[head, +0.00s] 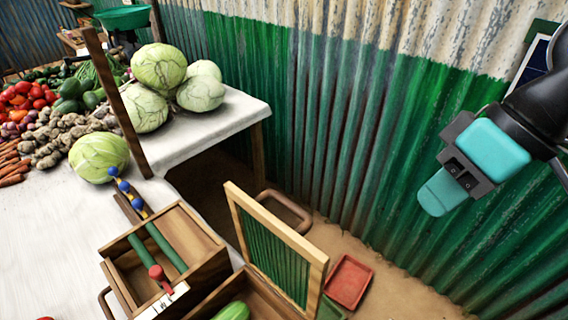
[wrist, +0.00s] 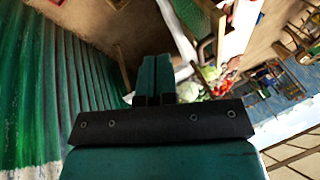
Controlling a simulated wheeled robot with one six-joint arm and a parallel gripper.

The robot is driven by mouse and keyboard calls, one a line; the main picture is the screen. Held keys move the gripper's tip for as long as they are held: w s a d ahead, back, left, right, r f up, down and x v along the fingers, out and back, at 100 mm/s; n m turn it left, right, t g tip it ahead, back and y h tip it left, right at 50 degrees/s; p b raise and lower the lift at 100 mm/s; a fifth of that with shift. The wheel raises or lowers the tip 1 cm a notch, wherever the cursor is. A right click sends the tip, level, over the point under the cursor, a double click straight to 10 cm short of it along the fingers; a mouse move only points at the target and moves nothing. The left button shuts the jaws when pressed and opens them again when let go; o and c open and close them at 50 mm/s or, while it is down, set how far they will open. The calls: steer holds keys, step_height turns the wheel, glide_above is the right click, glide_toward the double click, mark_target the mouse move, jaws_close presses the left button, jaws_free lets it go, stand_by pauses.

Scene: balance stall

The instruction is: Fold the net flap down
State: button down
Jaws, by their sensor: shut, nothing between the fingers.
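The net flap (head: 274,262) is a wooden frame with a see-through panel. It stands upright, tilted a little, at the right edge of an open wooden box (head: 248,287). A green vegetable (head: 232,312) lies in that box, cut off by the picture's lower edge. My gripper (head: 440,194) is at the right of the head view, up and to the right of the flap and clear of it. Its teal fingers are together with nothing between them. In the wrist view the closed fingers (wrist: 154,80) show too. I cannot make out the flap there.
A wooden tray (head: 205,262) with green rods and a red-knobbed piece (head: 157,274) sits left of the flap. Cabbages (head: 159,67) lie on the white table (head: 215,119). A corrugated wall (head: 370,130) stands behind. A red tray (head: 348,282) lies on the ground to the right.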

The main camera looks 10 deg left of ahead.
steer(key=w+a+r+n+g+y+p, duration=0.1)
steer(key=w+a+r+n+g+p, duration=0.25)
steer(key=w+a, duration=0.55)
steer(key=s+a+f+t+p, duration=0.1)
steer(key=s+a+f+p, duration=0.1)
steer(key=f, duration=0.3)
steer(key=s+a+f+t+p, duration=0.1)
steer(key=s+a+f+p, duration=0.1)
steer(key=a+f, duration=0.3)
steer(key=shift+s+p, duration=0.3)
steer(key=shift+p, duration=0.45)
steer(key=shift+a, duration=0.15)
